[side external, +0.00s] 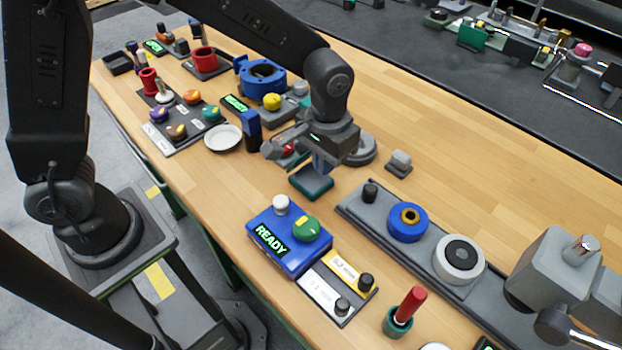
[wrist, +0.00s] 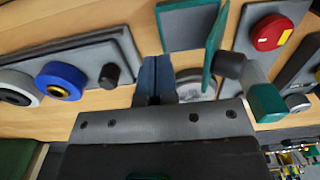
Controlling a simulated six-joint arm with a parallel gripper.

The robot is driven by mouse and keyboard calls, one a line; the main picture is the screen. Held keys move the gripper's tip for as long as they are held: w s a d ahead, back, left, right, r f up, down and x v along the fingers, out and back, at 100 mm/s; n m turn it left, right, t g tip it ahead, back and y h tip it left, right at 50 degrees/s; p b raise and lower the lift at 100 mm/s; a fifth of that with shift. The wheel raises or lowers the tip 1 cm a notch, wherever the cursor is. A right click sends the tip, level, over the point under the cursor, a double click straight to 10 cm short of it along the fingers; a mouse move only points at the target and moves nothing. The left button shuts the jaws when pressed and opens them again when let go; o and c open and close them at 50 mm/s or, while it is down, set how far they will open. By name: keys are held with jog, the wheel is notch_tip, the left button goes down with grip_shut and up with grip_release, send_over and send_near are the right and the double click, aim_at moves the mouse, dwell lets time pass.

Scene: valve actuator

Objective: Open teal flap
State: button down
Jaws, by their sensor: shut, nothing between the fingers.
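In the wrist view the teal flap (wrist: 216,42) stands up from the right edge of a teal-rimmed box (wrist: 187,26), whose dark grey face shows uncovered. In the side view the teal-rimmed box (side external: 312,184) is on the table just below my gripper; the raised flap is mostly hidden there by the gripper. My gripper (side external: 324,165) is shut and empty, just above and behind the box. In the wrist view its closed fingers (wrist: 154,78) are left of the flap, with a visible gap between them.
A red knob (wrist: 271,32) and a black-and-grey lever with a teal end (wrist: 268,103) are right of the flap. A grey disc (side external: 360,150) stands behind the gripper. A blue READY box (side external: 288,240) is in front. Clear table lies at the back right.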

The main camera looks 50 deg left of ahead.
aim_at(302, 153)
jog(key=shift+f, duration=1.15)
jog(key=shift+a, duration=0.3)
jog(key=shift+a, duration=3.1)
jog(key=shift+d, duration=0.3)
